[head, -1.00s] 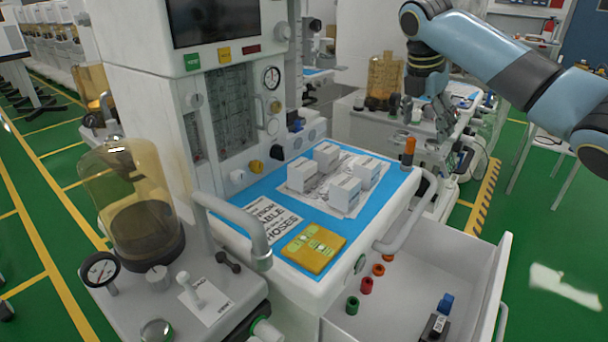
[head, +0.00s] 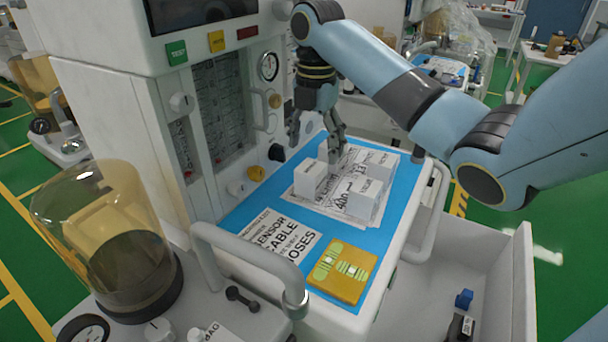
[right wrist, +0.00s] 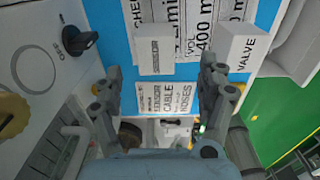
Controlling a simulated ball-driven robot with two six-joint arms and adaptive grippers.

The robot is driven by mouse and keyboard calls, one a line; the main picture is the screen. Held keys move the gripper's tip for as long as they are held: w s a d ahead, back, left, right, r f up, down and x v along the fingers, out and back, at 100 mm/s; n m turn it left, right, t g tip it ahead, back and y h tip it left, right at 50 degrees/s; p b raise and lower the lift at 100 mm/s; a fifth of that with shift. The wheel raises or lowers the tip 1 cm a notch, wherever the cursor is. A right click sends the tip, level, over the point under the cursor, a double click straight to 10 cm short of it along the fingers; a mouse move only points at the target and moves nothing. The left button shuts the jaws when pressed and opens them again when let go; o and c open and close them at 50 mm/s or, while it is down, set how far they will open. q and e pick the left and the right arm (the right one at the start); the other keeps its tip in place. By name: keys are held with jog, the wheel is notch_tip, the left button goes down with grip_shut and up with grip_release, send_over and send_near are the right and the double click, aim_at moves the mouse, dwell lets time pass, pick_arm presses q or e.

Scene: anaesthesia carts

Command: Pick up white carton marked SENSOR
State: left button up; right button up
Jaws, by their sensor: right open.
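My right gripper is open and empty, pointing down. The near-right carton (head: 366,199) reads VALVE in the right wrist view (right wrist: 243,47). My left gripper is not in view.
A card (head: 279,240) and a yellow-green pack (head: 343,271) lie at the mat's front. The machine's panel (head: 222,110) rises close at left. A grey handle (head: 250,262) and an open drawer (head: 430,294) are in front.

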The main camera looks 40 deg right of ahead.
aim_at(311, 167)
jog(key=shift+s+f, duration=0.2)
jog(key=shift+f, duration=1.05)
jog(key=f, duration=0.3)
jog(key=w+f, duration=0.1)
jog(key=f, duration=0.1)
jog(key=shift+a, duration=0.25)
jog(key=shift+f, duration=0.4)
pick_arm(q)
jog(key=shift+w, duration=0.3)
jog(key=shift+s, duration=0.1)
pick_arm(e)
jog(key=shift+s, duration=0.1)
jog(key=shift+c, duration=0.3)
jog(key=shift+c, duration=1.2)
jog(key=c, duration=1)
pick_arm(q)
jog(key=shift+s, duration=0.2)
pick_arm(e)
jog(key=shift+o, duration=0.2)
jog(key=shift+r, duration=0.15)
